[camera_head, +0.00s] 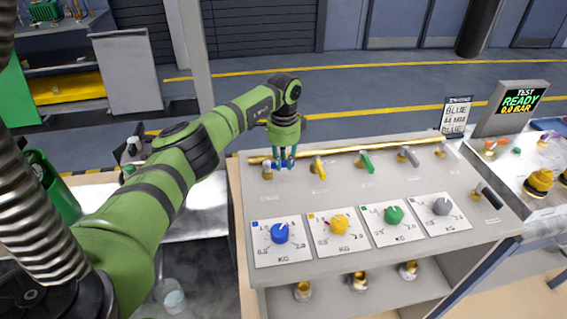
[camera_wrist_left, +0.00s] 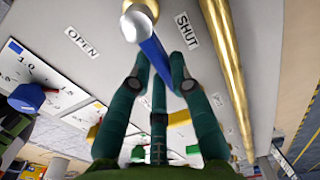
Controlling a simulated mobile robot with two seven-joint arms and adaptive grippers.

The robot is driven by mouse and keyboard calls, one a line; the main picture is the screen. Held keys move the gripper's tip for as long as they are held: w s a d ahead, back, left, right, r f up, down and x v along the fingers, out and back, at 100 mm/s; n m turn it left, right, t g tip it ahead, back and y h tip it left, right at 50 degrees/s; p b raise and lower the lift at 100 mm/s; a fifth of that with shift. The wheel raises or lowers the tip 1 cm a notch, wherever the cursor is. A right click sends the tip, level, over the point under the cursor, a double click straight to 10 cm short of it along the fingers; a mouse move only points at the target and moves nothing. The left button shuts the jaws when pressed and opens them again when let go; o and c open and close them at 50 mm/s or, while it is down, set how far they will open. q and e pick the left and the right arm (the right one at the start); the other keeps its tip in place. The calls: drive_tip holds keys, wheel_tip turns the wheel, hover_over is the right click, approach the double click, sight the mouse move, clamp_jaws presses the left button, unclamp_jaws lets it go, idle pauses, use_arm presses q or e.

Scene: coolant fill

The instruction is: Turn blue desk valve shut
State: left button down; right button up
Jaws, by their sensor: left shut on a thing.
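The blue desk valve is at the back left corner of the sloped grey desk; its brass base (camera_head: 267,173) shows beside my fingers. In the left wrist view its blue lever (camera_wrist_left: 154,52) runs from a round pale hub toward my fingers. The lever lies between the OPEN label (camera_wrist_left: 81,41) and the SHUT label (camera_wrist_left: 188,30), closer to SHUT. My left gripper (camera_head: 284,164) is shut on the lever, with green fingers (camera_wrist_left: 162,80) on either side of it. Fingers partly hide the lever in the head view. My right gripper is not in view.
Yellow (camera_head: 319,168), green (camera_head: 367,163) and grey (camera_head: 409,156) valves stand along the same row. A brass pipe (camera_head: 350,149) runs behind them. Dial plates with blue (camera_head: 279,233), yellow, green and grey knobs lie in front. A display (camera_head: 519,101) reads TEST READY 0.0 BAR.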

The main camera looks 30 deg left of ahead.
sight(284, 161)
use_arm(q)
drive_tip(key=shift+w+n, duration=0.15)
drive_tip(key=shift+n, duration=0.15)
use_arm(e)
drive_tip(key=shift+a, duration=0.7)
use_arm(q)
drive_tip(key=shift+a+r, duration=0.1)
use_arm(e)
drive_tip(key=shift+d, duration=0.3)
use_arm(q)
drive_tip(key=c, duration=1.1)
unclamp_jaws()
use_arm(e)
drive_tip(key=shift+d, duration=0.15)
use_arm(q)
wheel_tip(284, 161, up, 12)
